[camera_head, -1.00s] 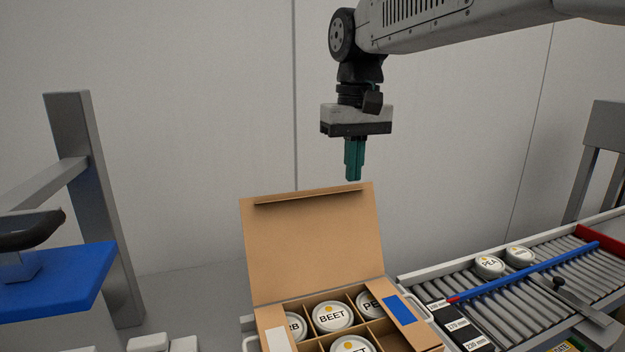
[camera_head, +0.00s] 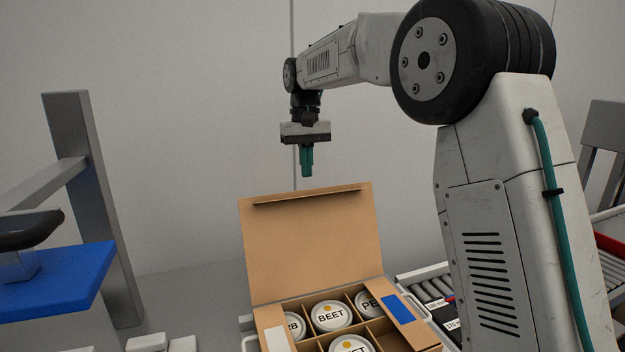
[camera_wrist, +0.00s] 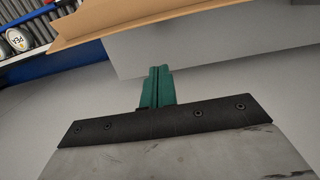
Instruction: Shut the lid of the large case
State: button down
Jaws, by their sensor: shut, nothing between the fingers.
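The large case is a brown cardboard box (camera_head: 273,343) with its lid (camera_head: 310,240) standing open, upright at the back. Inside are dividers and several round tubs with white lids, such as the BEET tub (camera_head: 331,316). Some compartments look empty. My gripper (camera_head: 307,174) points down with its teal fingers shut and empty. In the head view it appears just above the lid's top edge, apart from it. In the wrist view the shut fingers (camera_wrist: 158,85) show below the brown lid edge (camera_wrist: 165,22), with a gap between. The front of the case is cut off by the frame.
A roller conveyor (camera_head: 425,290) stands to the right, partly hidden by my arm. A PEA tub (camera_wrist: 18,40) shows on it in the wrist view. A blue platform (camera_head: 55,283) and a grey post (camera_head: 90,200) stand at the left. White blocks (camera_head: 150,342) lie left of the case.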

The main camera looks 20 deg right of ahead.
jog(key=s+f, duration=0.1)
jog(key=s, duration=0.1)
jog(key=s+f, duration=0.1)
jog(key=s, duration=0.1)
jog(key=shift+f, duration=0.1)
jog(key=shift+s+d, duration=0.1)
dwell(0.4)
